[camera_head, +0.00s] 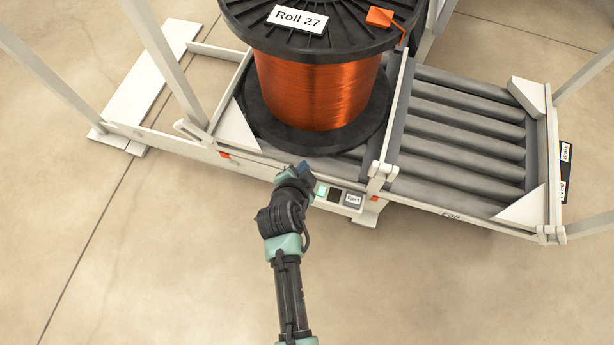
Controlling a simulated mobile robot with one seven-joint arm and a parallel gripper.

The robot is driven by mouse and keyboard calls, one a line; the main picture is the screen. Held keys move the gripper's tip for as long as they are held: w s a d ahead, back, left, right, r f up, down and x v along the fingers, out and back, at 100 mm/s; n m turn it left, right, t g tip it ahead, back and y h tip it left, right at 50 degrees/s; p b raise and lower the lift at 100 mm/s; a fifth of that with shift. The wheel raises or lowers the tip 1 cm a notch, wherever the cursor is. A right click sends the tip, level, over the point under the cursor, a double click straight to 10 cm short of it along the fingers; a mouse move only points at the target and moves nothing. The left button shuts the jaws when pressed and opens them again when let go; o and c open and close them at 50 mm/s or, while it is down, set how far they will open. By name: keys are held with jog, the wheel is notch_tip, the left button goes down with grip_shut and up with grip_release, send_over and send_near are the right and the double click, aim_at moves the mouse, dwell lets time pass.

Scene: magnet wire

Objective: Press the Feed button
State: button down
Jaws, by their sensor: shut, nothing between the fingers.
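A small white button panel (341,206) is fixed to the front rail of the roller frame, below the wire spool. It carries a pale green square (322,191), a dark square (334,194) and, at its right, a label (353,199) that seems to read "Eject". I cannot read a Feed label; the panel's left part is hidden by my arm's end. My gripper (304,167) is shut and empty, at the front rail just left of and above the pale green square. I cannot tell whether it touches the panel.
A large copper wire spool (318,88) with black flanges, labelled "Roll 27", stands on the frame behind my gripper. An orange piece (380,17) sits on its top flange. Grey rollers (460,135) lie to the right. White posts rise around the frame. The floor in front is clear.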

jog(key=shift+s, duration=0.1)
notch_tip(320, 180, down, 9)
jog(key=b, duration=0.8)
jog(key=shift+r, duration=0.15)
dwell(1.7)
jog(key=shift+f+b, duration=0.3)
jog(key=shift+f, duration=0.15)
jog(key=shift+f+b, duration=0.4)
jog(key=shift+f, duration=0.1)
dwell(0.5)
dwell(0.3)
jog(key=shift+r+p, duration=0.9)
jog(key=shift+r, duration=0.05)
